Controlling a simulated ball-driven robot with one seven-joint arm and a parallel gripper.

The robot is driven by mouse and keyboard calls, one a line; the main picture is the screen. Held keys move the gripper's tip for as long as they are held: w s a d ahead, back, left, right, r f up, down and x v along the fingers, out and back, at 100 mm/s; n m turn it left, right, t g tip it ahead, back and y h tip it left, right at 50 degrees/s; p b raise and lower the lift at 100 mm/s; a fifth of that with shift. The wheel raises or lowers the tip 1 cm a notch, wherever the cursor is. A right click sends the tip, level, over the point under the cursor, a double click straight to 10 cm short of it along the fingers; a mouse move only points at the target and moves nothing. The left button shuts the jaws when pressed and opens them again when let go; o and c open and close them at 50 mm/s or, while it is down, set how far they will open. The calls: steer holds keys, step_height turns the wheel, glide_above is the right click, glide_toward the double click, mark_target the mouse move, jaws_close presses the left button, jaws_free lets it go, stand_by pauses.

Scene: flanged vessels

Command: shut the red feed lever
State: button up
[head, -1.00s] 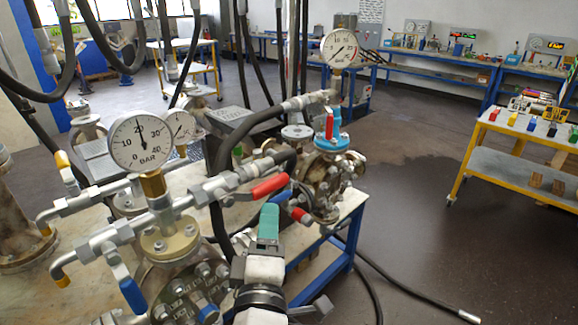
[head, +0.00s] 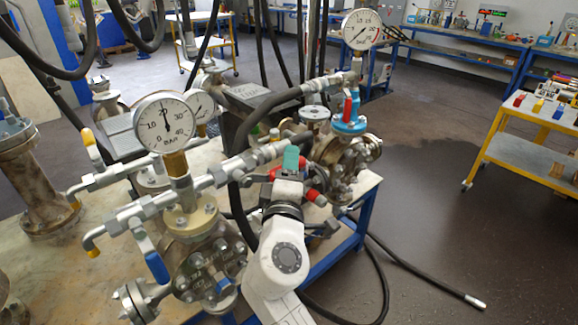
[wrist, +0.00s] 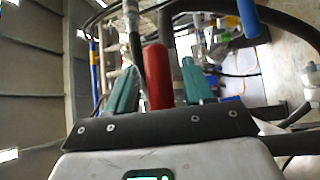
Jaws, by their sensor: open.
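The red feed lever (head: 272,173) is on the pipe of the front vessel; in the head view my gripper hides most of it. In the wrist view the red lever (wrist: 157,76) lies between the two teal fingers, with a gap on the right side. My gripper (head: 291,160) is open at the lever, and its fingers also show in the wrist view (wrist: 160,92). Whether either finger touches the lever I cannot tell. The front vessel (head: 205,265) carries a white pressure gauge (head: 164,122) above the pipe.
A blue lever (head: 156,267) hangs at the front vessel's left. Behind my gripper stands another vessel (head: 345,165) with an upright red lever (head: 347,110) and a gauge (head: 362,29). A black hose (head: 425,270) lies on the floor. Open floor is at right.

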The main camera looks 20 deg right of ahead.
jaws_close()
stand_by(0.4)
